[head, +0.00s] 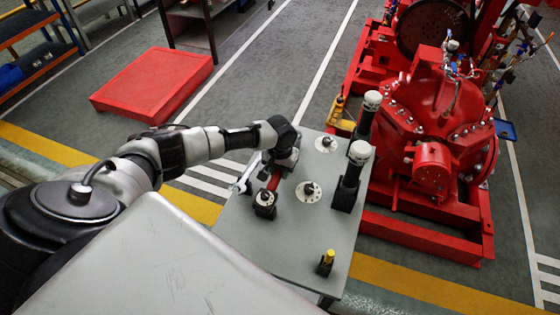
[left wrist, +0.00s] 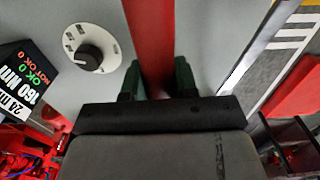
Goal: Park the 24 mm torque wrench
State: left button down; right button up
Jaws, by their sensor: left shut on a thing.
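My left gripper (head: 277,168) is over the left part of a grey table (head: 288,228). It is shut on a red bar, which looks like the torque wrench (head: 275,182). In the left wrist view, the red wrench (left wrist: 150,35) runs up from between the dark green fingertips (left wrist: 158,82). In the head view its lower end is close to a dark round piece (head: 265,199); I cannot tell whether they touch. A black display (left wrist: 20,80) reading 24 MM and 160 NM shows at left in the wrist view. My right gripper is not in view.
Round dials (head: 308,191) sit on the table. Two black posts with white tops (head: 359,153) stand at its right edge, beside the red pumpset (head: 430,120). A small yellow-topped item (head: 328,258) stands near the front. A silver wrench (head: 244,176) lies at the left edge.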

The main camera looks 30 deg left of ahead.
pick_arm(q)
jog(key=shift+f+b, duration=0.55)
jog(key=shift+f, duration=0.3)
jog(key=c, duration=0.8)
grip_release()
notch_tip(320, 180, up, 11)
jog(key=shift+f+b, duration=0.1)
jog(key=shift+b, duration=0.25)
